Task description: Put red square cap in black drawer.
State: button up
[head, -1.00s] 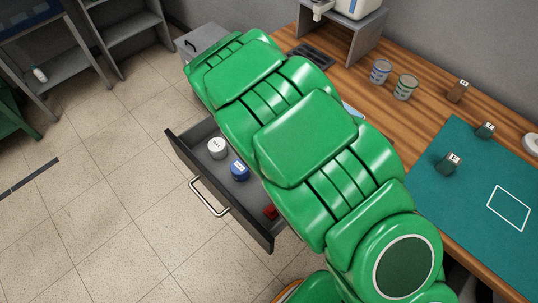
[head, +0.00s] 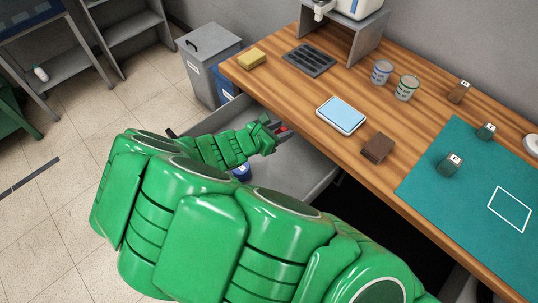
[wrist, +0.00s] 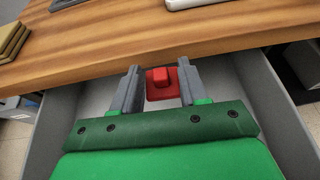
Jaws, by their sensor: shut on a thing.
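The red square cap (head: 283,129) is between the fingers of my gripper (head: 281,132), near the table's front edge. In the wrist view the cap (wrist: 161,86), with a raised knob on a square base, sits between both fingers of my gripper (wrist: 159,80). The open drawer (head: 308,165) has a grey inside and lies below; its walls flank my gripper in the wrist view (wrist: 270,105). How high the cap is above the drawer floor is unclear. My arm hides the drawer's front.
A blue lidded jar (head: 241,172) is in the drawer, partly behind my arm.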

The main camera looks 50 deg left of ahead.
jog(key=shift+f, duration=4.3)
jog(key=shift+f, duration=0.6)
jog(key=o, duration=1)
jog(key=shift+r, duration=0.1)
